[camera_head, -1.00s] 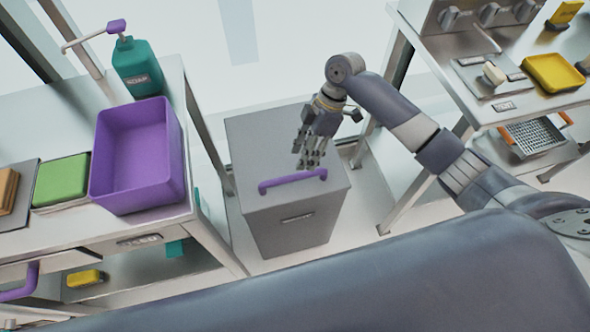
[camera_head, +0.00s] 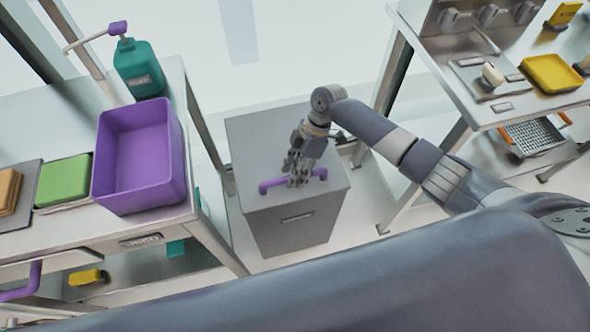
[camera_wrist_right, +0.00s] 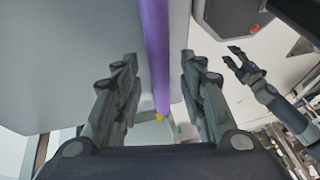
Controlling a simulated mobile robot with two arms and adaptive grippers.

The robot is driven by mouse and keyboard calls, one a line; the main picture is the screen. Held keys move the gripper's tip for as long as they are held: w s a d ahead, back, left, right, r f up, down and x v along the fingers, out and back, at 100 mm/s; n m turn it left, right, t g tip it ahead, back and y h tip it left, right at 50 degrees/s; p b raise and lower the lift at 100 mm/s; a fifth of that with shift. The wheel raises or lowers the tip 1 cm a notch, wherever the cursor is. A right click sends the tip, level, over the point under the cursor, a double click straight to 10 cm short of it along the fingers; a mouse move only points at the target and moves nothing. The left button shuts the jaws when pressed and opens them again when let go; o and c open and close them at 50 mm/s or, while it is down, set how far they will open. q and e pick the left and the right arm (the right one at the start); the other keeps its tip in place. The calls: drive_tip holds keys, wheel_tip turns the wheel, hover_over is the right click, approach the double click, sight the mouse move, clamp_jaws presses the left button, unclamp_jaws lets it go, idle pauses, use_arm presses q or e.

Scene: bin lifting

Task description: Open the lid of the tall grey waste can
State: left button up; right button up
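The tall grey waste can (camera_head: 290,225) stands between two metal tables, its flat lid (camera_head: 265,140) closed. A purple bar handle (camera_head: 267,187) runs across the lid near its front edge. My right gripper (camera_head: 299,181) is at the middle of the handle and hides part of it. In the right wrist view, the handle (camera_wrist_right: 156,45) runs between the fingers of the open right gripper (camera_wrist_right: 159,62), with a gap on each side. My left gripper (camera_wrist_right: 240,60) shows at the right of the right wrist view, open and empty; it is outside the head view.
The left table holds a purple bin (camera_head: 138,160), a teal soap bottle (camera_head: 137,68) and a green sponge (camera_head: 64,181). The right table (camera_head: 500,112) holds a yellow tray (camera_head: 551,73). Narrow floor gaps separate the can from both tables.

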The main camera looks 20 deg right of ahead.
drive_tip(key=shift+f, duration=0.1)
clamp_jaws()
use_arm(q)
drive_tip(key=r+p, duration=0.1)
drive_tip(key=r, duration=0.1)
drive_tip(key=r+p, duration=0.1)
drive_tip(key=p, duration=0.1)
drive_tip(key=shift+s+r, duration=0.2)
drive_tip(key=shift+r, duration=0.15)
use_arm(e)
drive_tip(key=w+r, duration=0.4)
drive_tip(key=r, duration=0.4)
drive_tip(key=w+r, duration=0.5)
drive_tip(key=r, duration=0.4)
drive_tip(key=shift+w, duration=0.25)
use_arm(q)
drive_tip(key=shift+c, duration=0.2)
use_arm(e)
drive_tip(key=shift+d+f, duration=0.1)
